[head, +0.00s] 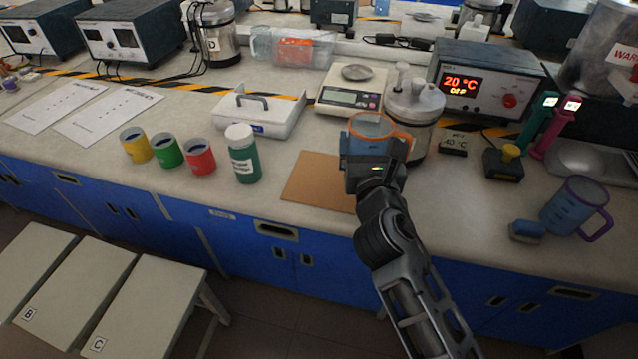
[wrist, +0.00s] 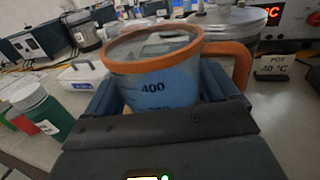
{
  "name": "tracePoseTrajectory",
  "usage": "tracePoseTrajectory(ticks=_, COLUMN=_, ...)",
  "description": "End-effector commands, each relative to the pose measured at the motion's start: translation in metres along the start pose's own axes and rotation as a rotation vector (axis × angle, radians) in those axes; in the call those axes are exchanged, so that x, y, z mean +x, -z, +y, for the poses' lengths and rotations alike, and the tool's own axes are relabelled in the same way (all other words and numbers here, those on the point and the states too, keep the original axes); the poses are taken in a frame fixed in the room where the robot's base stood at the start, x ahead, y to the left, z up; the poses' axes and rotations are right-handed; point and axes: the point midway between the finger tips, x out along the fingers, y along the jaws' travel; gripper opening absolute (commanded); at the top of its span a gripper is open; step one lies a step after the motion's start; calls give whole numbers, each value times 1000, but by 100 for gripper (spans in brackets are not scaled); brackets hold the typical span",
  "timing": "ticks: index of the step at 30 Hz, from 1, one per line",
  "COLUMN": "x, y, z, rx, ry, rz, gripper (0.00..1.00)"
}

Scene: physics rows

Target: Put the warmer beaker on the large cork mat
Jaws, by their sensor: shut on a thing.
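My gripper (head: 372,160) is shut on a clear beaker with an orange rim and handle and blue liquid (head: 371,126). In the wrist view this beaker (wrist: 155,75) is upright between the jaws, with a "400" mark. The cork mat (head: 312,182) lies bare on the bench, just left of the gripper; I cannot tell whether the beaker is lifted. A second beaker with blue liquid and a purple rim and handle (head: 575,207) stands at the right. A sign reading 40 °C (head: 453,143) stands right of the held beaker; the wrist view shows it too (wrist: 271,68).
A metal vessel (head: 414,110) stands close behind the held beaker, beside a controller reading 20 °C (head: 487,84). A green-bodied bottle (head: 243,155) and yellow, green and red cups (head: 168,151) stand left of the mat. A scale (head: 350,92) is behind.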

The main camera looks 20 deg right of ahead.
Motion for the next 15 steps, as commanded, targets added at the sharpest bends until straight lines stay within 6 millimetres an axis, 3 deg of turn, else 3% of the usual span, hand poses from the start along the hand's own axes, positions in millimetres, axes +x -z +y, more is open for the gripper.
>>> tracePoseTrajectory(ticks=10, x=26, y=-26, z=-32, rx=-1, ry=27, rz=-8, gripper=44)
tracePoseTrajectory(ticks=15, x=31, y=-28, z=-32, rx=-5, ry=24, rz=-8, gripper=44)
